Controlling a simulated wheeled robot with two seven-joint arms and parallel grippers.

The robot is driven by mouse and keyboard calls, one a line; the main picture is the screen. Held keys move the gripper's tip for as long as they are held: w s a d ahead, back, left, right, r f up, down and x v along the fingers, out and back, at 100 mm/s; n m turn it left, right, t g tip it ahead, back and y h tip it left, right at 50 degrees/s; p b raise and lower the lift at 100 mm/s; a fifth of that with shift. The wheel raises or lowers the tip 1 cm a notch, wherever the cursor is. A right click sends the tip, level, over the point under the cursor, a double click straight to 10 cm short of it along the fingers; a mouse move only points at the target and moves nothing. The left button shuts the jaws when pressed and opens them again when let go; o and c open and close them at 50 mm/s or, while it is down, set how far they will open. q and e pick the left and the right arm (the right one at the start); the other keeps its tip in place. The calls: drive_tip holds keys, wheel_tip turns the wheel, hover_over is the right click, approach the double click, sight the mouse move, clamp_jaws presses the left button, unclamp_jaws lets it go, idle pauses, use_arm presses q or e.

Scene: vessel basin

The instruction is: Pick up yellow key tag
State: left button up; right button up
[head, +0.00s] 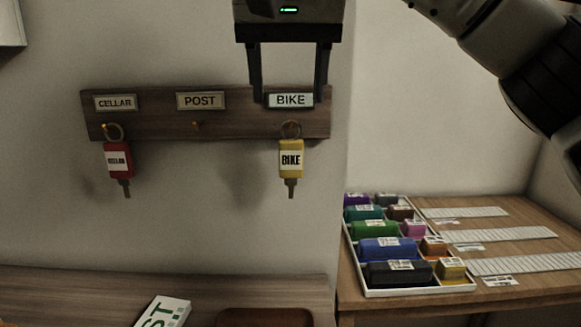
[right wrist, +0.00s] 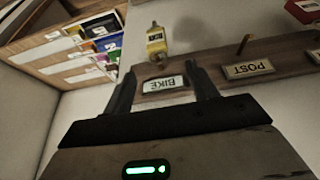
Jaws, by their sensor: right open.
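The yellow key tag (head: 290,160), marked BIKE, hangs by a ring from the hook under the BIKE label (head: 290,100) on the wooden wall rack (head: 240,116). A key hangs below it. My right gripper (head: 289,98) is open and empty, fingers pointing down on either side of the BIKE label, above the tag. In the right wrist view the yellow tag (right wrist: 156,42) shows beyond the fingertips and apart from them. My left gripper is in neither view.
A red CELLAR key tag (head: 118,160) hangs at the rack's left. The POST hook (head: 197,125) is empty. A tray of coloured blocks (head: 372,293) stands on the table at right. A wooden surface (head: 80,295) lies below the rack.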

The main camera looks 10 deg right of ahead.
sight(291, 125)
drive_tip(key=x, duration=0.9)
drive_tip(key=shift+s+d+f, duration=0.1)
drive_tip(key=shift+d+f, duration=0.1)
drive_tip(key=shift+d, duration=0.05)
drive_tip(key=c, duration=1.1)
drive_tip(key=shift+o, duration=0.2)
